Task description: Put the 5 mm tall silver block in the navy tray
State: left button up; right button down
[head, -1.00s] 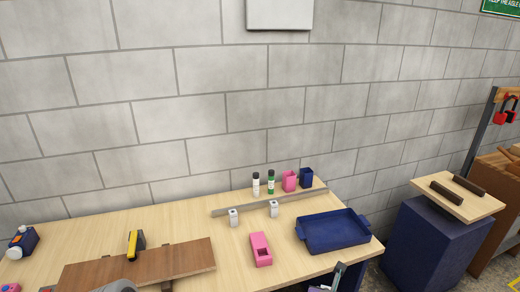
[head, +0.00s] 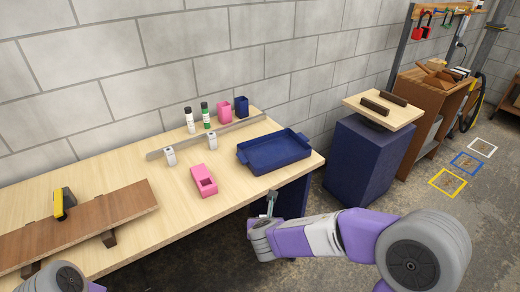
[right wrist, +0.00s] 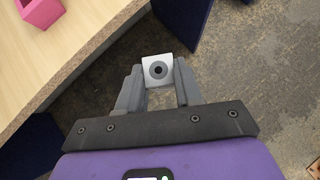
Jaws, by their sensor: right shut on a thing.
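My right gripper (right wrist: 158,88) is shut on a small silver block (right wrist: 158,70) with a dark ring on its face; its height cannot be read. In the head view the right gripper (head: 271,206) is off the table's front edge, in front of the navy tray. The navy tray (head: 275,168) lies at the table's right end and looks empty. My left gripper is out of view; only part of that arm shows.
A pink open box (head: 203,190) lies left of the tray. A grey rail (head: 235,128) runs behind, with two bottles and pink and navy cups beyond it. A brown board (head: 85,222) is at left. A navy pedestal (head: 360,160) stands apart at right.

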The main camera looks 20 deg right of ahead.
aim_at(274, 154)
jog(key=u, duration=1.7)
jog(key=k, duration=0.95)
jog(key=z, duration=1.3)
jog(key=i, duration=1.5)
